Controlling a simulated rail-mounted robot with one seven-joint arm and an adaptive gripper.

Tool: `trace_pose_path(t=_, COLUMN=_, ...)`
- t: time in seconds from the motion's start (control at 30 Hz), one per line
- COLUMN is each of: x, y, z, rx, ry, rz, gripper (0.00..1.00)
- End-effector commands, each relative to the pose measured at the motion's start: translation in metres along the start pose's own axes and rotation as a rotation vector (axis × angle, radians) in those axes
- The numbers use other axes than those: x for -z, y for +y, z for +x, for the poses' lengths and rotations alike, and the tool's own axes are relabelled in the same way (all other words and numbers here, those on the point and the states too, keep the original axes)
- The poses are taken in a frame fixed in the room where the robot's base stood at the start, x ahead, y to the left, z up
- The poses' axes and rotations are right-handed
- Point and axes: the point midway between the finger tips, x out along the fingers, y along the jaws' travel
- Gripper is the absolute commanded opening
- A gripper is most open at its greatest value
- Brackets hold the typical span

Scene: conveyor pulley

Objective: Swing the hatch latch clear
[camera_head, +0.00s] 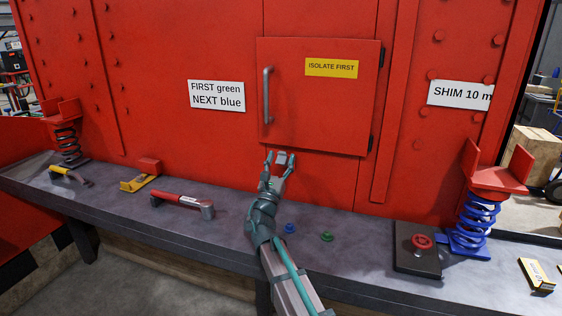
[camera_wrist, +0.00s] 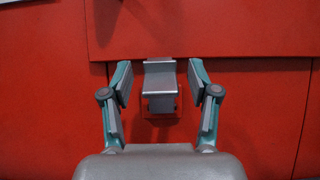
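The hatch (camera_head: 330,125) is a red door, closed in the red wall, with a grey vertical handle (camera_head: 267,95) on its left and hinges on its right. The hatch latch (camera_wrist: 159,76) is a small grey metal block at the hatch's lower edge, over a red plate. It also shows small in the head view (camera_head: 281,157). My gripper (camera_wrist: 160,78) is open, with one finger on each side of the latch and a visible gap to each. In the head view my gripper (camera_head: 280,160) is just below the hatch.
Below the wall is a grey bench (camera_head: 225,230). On it are a red-handled tool (camera_head: 180,200), a blue button (camera_head: 290,228), a green button (camera_head: 327,237) and a red knob (camera_head: 421,242). A blue spring (camera_head: 477,220) stands at the right. A yellow sign (camera_head: 331,68) is on the hatch.

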Motion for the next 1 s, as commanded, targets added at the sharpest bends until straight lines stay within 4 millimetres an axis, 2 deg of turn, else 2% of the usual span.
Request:
trace_pose_path(t=0.23, x=0.0, y=0.0, z=-0.001, rx=0.0, ry=0.001, rz=0.0, gripper=0.6)
trace_pose_path(t=0.37, x=0.0, y=0.0, z=-0.01, rx=-0.001, ry=0.001, rz=0.0, gripper=0.6)
trace_pose_path(t=0.47, x=0.0, y=-0.001, z=-0.023, rx=-0.002, ry=0.002, rz=0.0, gripper=0.6)
trace_pose_path(t=0.8, x=-0.001, y=-0.001, z=-0.087, rx=-0.002, ry=0.002, rz=0.0, gripper=0.6)
trace_pose_path(t=1.0, x=-0.001, y=0.0, z=-0.112, rx=-0.001, ry=0.001, rz=0.001, gripper=0.6)
